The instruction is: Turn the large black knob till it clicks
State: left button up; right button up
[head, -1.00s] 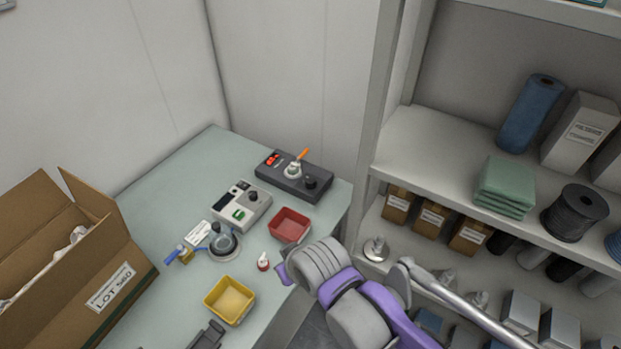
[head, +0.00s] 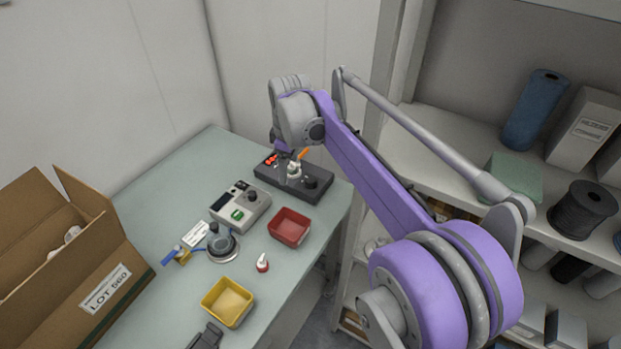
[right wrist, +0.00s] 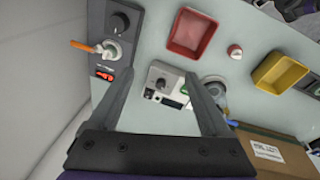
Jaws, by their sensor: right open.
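The large black knob (head: 311,183) sits at the right end of the dark control box (head: 322,194) at the back of the table. It also shows in the right wrist view (right wrist: 119,21), upper left. My right gripper (head: 287,160) is above and behind the box's left part, apart from the knob. In the right wrist view its fingers (right wrist: 160,80) are spread and empty. My left gripper is not in view.
A pale device with a smaller black knob (head: 251,196) stands in front. Nearby are a red tray (head: 302,237), a yellow tray (head: 249,302), a small red-and-white bottle (head: 262,263) and a dark round part on a silver disc (head: 221,243). A carton (head: 145,262) stands left; shelving is right.

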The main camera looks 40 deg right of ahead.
aim_at(310, 179)
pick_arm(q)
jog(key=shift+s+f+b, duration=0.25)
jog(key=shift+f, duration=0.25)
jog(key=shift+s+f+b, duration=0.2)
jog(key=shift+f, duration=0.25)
pick_arm(e)
jog(key=w+d+f+n+g, duration=0.2)
jog(key=w+d+f+n, duration=0.3)
jog(key=d, duration=0.6)
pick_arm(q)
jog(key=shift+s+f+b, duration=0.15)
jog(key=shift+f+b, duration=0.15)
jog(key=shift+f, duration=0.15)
pick_arm(e)
jog(key=shift+m+y, duration=0.3)
jog(key=shift+m, duration=0.2)
jog(key=f, duration=0.3)
jog(key=w+f, duration=0.1)
jog(key=f, duration=0.6)
jog(key=shift+w+f, duration=0.15)
jog(key=shift+f, duration=0.2)
jog(key=shift+c, duration=0.2)
grip_shut()
